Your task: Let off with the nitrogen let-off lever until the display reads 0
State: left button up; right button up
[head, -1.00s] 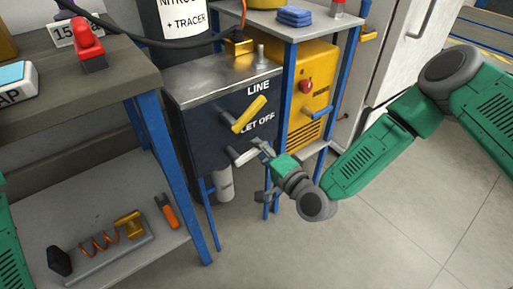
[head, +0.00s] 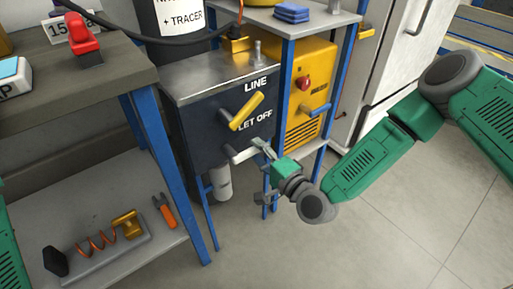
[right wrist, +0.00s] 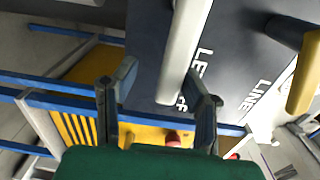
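The let-off lever (head: 245,155) is a pale handle low on the front of a dark box (head: 205,130), beside the words LET OFF. My right gripper (head: 262,150) is at the lever's free end. In the right wrist view, the fingers of the gripper (right wrist: 160,100) are apart, with the pale lever (right wrist: 185,50) reaching in between them; I see no clear contact on both sides. My left gripper is out of view.
A yellow LINE lever (head: 246,111) sits just above the let-off lever. Blue stand legs (head: 285,110) and a yellow machine (head: 313,75) are close to the right. A workbench (head: 120,85) stands at the left. The floor at the front right is clear.

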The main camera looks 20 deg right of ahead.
jog(key=shift+w+d+r, duration=0.1)
jog(key=shift+w+r, duration=0.05)
jog(key=shift+r, duration=0.05)
jog(key=v, duration=1.2)
jog(key=shift+f, duration=0.2)
jog(key=shift+d, duration=0.1)
